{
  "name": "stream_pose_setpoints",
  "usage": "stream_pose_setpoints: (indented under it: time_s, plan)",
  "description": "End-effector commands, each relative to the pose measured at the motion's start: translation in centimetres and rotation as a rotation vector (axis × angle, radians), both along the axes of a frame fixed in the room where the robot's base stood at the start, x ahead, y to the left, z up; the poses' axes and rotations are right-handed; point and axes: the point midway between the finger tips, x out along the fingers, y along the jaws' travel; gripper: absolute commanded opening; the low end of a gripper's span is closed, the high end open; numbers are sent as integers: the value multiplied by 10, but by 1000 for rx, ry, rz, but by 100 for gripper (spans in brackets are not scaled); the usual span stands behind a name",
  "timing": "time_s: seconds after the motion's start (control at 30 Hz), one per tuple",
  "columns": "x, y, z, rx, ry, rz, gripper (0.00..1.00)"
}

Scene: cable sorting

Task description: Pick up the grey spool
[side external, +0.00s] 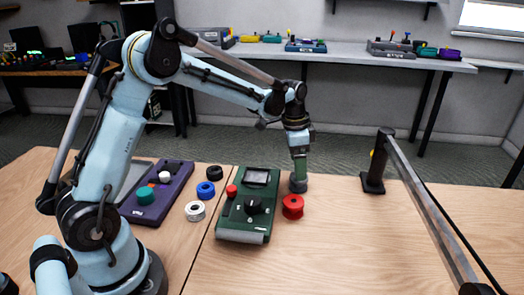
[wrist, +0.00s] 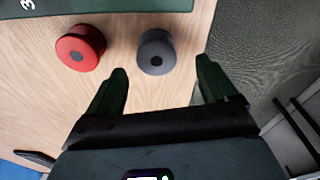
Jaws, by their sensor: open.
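The grey spool (side external: 298,185) stands on the wooden table beside the green device, directly below my gripper (side external: 299,165) in the side view. The spool's upper part is partly hidden there by the gripper. In the wrist view the grey spool (wrist: 156,50) lies just beyond and between the two dark green fingers of my gripper (wrist: 162,70). The fingers are spread wide with nothing between them. The wrist view does not show how high the fingertips are above the spool.
A red spool (side external: 293,207) stands close by; it also shows in the wrist view (wrist: 80,47). The green device (side external: 235,215) is left of both. Black (side external: 214,172), blue (side external: 206,190) and white (side external: 195,211) spools lie farther left. The table to the right is clear up to a black post (side external: 374,183).

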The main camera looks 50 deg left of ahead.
Motion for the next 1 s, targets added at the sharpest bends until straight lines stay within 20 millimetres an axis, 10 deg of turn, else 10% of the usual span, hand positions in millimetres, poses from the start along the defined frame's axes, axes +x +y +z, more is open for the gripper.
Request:
stream_pose_setpoints:
  time_s: [0.73,1.0]
  plan:
    - [2,-7,-53,1,0,1,85]
    - [2,-7,-53,1,0,1,44]
